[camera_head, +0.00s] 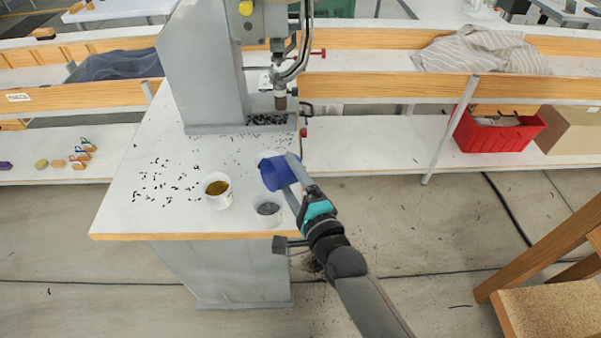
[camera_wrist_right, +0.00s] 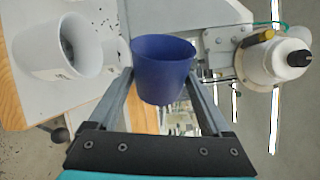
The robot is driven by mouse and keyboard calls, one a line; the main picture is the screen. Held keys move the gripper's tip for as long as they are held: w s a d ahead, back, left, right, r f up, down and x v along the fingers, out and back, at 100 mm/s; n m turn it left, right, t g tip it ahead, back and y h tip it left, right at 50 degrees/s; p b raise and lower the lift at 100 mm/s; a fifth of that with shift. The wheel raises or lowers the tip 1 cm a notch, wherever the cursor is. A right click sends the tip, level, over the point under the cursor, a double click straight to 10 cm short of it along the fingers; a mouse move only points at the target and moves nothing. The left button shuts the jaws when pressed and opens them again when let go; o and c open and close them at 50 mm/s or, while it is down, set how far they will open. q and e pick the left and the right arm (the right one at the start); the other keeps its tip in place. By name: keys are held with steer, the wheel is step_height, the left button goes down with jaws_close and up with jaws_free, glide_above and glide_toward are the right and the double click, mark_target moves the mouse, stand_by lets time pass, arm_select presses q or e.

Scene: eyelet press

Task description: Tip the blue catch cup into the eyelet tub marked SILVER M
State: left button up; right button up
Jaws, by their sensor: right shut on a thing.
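My right gripper (camera_head: 289,180) is shut on the blue catch cup (camera_head: 272,174), one finger on each side, above the press table's right edge. The cup looks strongly tilted; its contents are hidden. It also shows in the right wrist view (camera_wrist_right: 163,72). Just below and in front of the cup stands a white tub with grey eyelets (camera_head: 268,209), apart from the cup. A white tub (camera_wrist_right: 58,48) also shows beside the cup in the right wrist view; its marking is not readable. Left of it stands a white tub with brass-coloured eyelets (camera_head: 217,191). My left gripper is out of view.
The grey eyelet press (camera_head: 215,65) rises behind the cup, its tool head close above. Small dark bits lie scattered on the white tabletop (camera_head: 125,215) and under the press head. A red bin (camera_head: 497,132) sits on the shelf at right. A wooden stool (camera_head: 550,310) stands front right.

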steer(key=shift+f+m, duration=0.2)
steer(key=shift+m, duration=0.3)
steer(key=m, duration=0.1)
steer(key=f+m+b, duration=0.1)
steer(key=m, duration=0.1)
steer(key=f+m+g+b, duration=0.1)
steer(key=m, duration=0.1)
steer(key=shift+w+d+y, duration=0.2)
steer(key=shift+d+y, duration=0.05)
steer(key=shift+y, duration=0.05)
steer(key=m, duration=0.2)
steer(key=shift+a+f+m+g, duration=0.15)
steer(key=shift+f+m+g, duration=0.15)
steer(key=shift+m, duration=0.1)
steer(key=m, duration=0.1)
steer(key=f+m, duration=0.1)
steer(key=m, duration=0.1)
steer(key=a+m+y, duration=0.1)
steer(key=shift+s+f+m+g, duration=0.25)
steer(key=shift+s+m+g, duration=0.1)
steer(key=shift+m+g, duration=0.05)
steer(key=shift+d, duration=0.1)
